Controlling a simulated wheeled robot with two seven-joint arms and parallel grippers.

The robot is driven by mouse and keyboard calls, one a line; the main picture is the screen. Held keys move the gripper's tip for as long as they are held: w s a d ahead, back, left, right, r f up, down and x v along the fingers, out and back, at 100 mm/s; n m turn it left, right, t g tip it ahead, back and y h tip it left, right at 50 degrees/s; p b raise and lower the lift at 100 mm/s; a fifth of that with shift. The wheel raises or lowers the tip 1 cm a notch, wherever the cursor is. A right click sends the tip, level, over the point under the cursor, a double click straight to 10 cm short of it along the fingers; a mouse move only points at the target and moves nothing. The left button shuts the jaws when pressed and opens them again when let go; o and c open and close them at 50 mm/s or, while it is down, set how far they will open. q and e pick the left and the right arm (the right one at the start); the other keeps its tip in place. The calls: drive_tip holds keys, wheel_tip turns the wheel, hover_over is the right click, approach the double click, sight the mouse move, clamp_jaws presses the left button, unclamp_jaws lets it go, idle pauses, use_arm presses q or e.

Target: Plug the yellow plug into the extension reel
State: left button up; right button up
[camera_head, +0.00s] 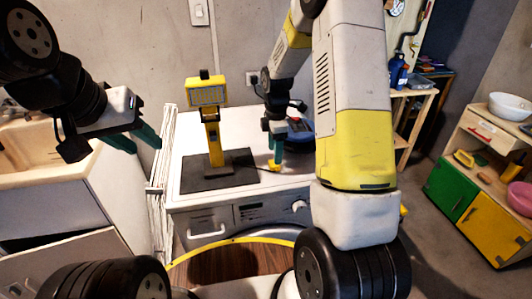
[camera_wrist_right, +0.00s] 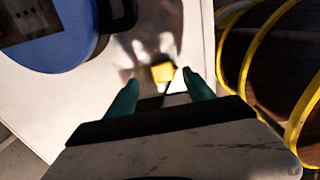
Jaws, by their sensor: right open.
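The yellow plug (camera_head: 274,166) is on the white washing machine's top, beside the dark mat's right edge. In the right wrist view the yellow plug (camera_wrist_right: 162,73) shows just beyond and between the fingertips. My right gripper (camera_head: 277,150) is over it with its teal fingers (camera_wrist_right: 159,82) apart, and I see nothing held. The blue extension reel (camera_head: 299,130) lies to the right of the plug, partly hidden by my right arm; its edge and dark socket face show in the wrist view (camera_wrist_right: 60,45). My left gripper (camera_head: 137,139) is open and empty at the left.
A yellow work lamp (camera_head: 211,125) stands on the dark mat (camera_head: 190,182) on the washing machine (camera_head: 185,203). A white folded rack (camera_head: 160,165) stands between the machine and the sink (camera_head: 50,160). Shelves and a cabinet (camera_head: 480,185) stand at the right.

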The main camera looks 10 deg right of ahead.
drive_tip(key=f, duration=0.4)
drive_tip(key=shift+s+a+f, duration=0.1)
drive_tip(key=shift+s+f, duration=0.1)
drive_tip(key=shift+f, duration=0.2)
clamp_jaws()
drive_tip(key=shift+r, duration=0.15)
drive_tip(key=shift+r, duration=0.6)
wheel_tip(320, 180, up, 2)
drive_tip(key=shift+r, duration=0.2)
drive_tip(key=s+a, duration=0.3)
drive_tip(key=a, duration=0.1)
drive_tip(key=s+a, duration=0.4)
drive_tip(key=s+a+r, duration=0.1)
drive_tip(key=s+a, duration=0.2)
drive_tip(key=a, duration=0.1)
drive_tip(key=shift+s+r, duration=0.1)
drive_tip(key=shift+s, duration=0.3)
